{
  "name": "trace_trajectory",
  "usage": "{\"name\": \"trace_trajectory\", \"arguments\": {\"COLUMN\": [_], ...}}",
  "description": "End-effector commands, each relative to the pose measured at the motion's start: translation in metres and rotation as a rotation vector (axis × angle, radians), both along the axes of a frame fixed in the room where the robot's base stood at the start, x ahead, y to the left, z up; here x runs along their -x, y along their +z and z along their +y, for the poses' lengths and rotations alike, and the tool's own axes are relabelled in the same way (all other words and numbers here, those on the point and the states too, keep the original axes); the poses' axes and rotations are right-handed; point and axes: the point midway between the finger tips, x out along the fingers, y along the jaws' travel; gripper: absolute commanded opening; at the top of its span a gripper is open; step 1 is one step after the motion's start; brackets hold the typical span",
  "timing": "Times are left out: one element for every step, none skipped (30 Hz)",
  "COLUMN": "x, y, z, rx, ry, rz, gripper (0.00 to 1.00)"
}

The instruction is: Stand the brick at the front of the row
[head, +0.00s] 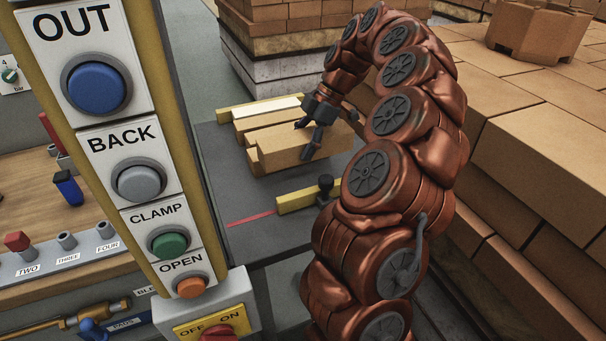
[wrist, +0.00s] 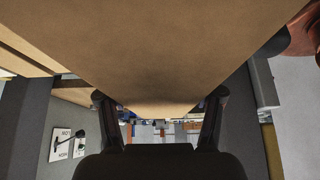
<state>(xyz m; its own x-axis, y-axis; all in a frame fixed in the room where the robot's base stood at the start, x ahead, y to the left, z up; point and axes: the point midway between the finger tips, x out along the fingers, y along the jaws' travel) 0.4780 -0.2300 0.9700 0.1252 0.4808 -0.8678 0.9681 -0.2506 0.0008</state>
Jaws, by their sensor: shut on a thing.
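My gripper (head: 307,139) is shut on a tan brick (head: 282,156), with its fingers reaching down over it. In the wrist view the held brick (wrist: 160,50) fills the upper middle, between the two fingers of my gripper (wrist: 160,108). The row (head: 262,121) of tan bricks lies behind the held brick on the dark grey table, with a pale-topped piece at its back. The held brick is at the front of the row, lying lengthwise beside it. I cannot tell whether it touches the table or its neighbour.
A yellow bar (head: 296,200) with a black knob (head: 326,185) lies in front of the held brick, near a red line (head: 250,218). Another yellow bar (head: 232,112) is behind the row. A button panel (head: 128,140) stands at left. Brick stacks (head: 530,150) fill the right.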

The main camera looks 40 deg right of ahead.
Motion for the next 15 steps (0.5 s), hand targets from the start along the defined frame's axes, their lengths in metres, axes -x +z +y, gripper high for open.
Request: {"name": "trace_trajectory", "arguments": {"x": [0.001, 0.001, 0.001, 0.001, 0.001, 0.001, 0.001, 0.001, 0.001, 0.001, 0.001, 0.001, 0.000, 0.000, 0.001], "y": [-0.005, -0.008, -0.015, -0.019, -0.024, -0.030, -0.033, -0.036, -0.039, -0.040, -0.042, -0.044, -0.046, -0.048, -0.052], "z": [0.000, 0.000, 0.000, 0.000, 0.000, 0.000, 0.001, 0.001, 0.000, 0.000, 0.000, 0.000, 0.000, -0.001, -0.001], "rx": [-0.002, -0.002, -0.003, -0.003, -0.003, -0.004, -0.003, -0.003, -0.003, -0.002, -0.002, -0.001, -0.001, -0.001, -0.001], "ry": [0.000, 0.000, 0.000, -0.001, -0.002, -0.001, 0.000, 0.000, 0.000, 0.000, -0.001, -0.001, -0.001, -0.003, -0.003], "rz": [0.001, 0.001, 0.003, 0.003, 0.003, 0.002, 0.001, 0.001, 0.001, 0.001, 0.000, -0.001, -0.001, -0.001, -0.001], "gripper": [0.00, 0.00, 0.00, 0.00, 0.00, 0.00, 0.00, 0.00, 0.00, 0.00, 0.00, 0.00, 0.00, 0.00, 0.00]}}
